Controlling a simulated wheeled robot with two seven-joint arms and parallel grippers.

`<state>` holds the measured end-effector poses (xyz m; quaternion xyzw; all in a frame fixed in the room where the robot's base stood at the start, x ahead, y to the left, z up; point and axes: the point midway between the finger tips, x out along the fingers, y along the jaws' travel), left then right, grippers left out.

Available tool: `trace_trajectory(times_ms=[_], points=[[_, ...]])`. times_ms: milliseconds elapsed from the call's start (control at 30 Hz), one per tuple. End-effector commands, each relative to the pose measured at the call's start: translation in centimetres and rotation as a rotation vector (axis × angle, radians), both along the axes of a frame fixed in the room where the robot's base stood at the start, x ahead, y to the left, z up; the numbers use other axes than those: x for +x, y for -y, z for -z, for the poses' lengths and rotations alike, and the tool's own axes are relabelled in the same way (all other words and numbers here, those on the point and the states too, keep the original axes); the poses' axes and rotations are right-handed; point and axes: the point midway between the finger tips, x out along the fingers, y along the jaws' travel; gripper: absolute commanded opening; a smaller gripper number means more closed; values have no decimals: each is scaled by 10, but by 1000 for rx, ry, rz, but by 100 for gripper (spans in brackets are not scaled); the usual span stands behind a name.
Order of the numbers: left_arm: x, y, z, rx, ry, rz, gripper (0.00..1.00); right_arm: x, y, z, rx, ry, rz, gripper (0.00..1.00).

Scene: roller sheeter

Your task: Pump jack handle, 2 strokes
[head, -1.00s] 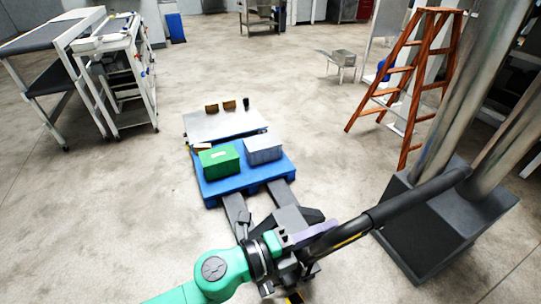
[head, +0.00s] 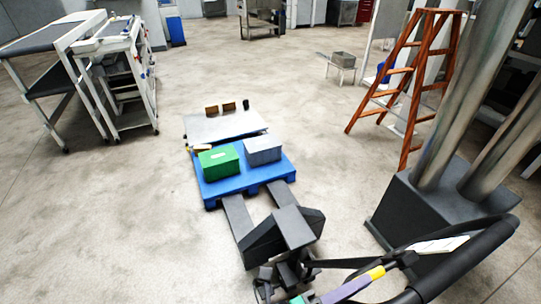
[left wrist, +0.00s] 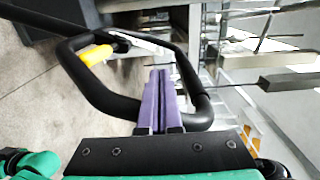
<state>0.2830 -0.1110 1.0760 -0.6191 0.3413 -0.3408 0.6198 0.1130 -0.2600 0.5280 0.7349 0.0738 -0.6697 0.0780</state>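The pallet jack's dark body (head: 285,232) stands at lower centre, its forks running to the blue pallet. Its black looped handle (head: 478,262) is low at the bottom right of the head view, with a yellow part beside the loop. In the left wrist view the handle loop (left wrist: 95,88) surrounds my left gripper's fingertips. My left gripper (head: 350,287) has purple fingers; in its wrist view they lie side by side, shut (left wrist: 162,85), across the loop's near bar. Nothing shows between them. Whether they touch the bar cannot be told. My right gripper is not in view.
The blue pallet (head: 248,184) carries a green box (head: 219,162) and a grey box (head: 263,150). A grey slab (head: 222,124) with small items lies behind. A wooden ladder (head: 412,85) and a dark column base (head: 435,213) stand right. White-framed tables (head: 100,70) are left; the left floor is clear.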

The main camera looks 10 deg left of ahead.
Motion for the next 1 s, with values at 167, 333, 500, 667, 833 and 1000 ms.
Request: trace_trajectory(times_ms=[167,333,500,667,833,1000], points=[[0,0,-1,-1,1,2,0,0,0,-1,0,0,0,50],[-15,10,12,-3,-4,5,0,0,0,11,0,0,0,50],[-39,25,25,-2,-3,3,0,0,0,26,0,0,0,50],[-46,29,24,-1,1,3,0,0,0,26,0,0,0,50],[-45,28,24,-1,1,3,0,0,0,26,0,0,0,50],[-62,39,42,-2,-3,4,0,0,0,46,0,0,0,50]])
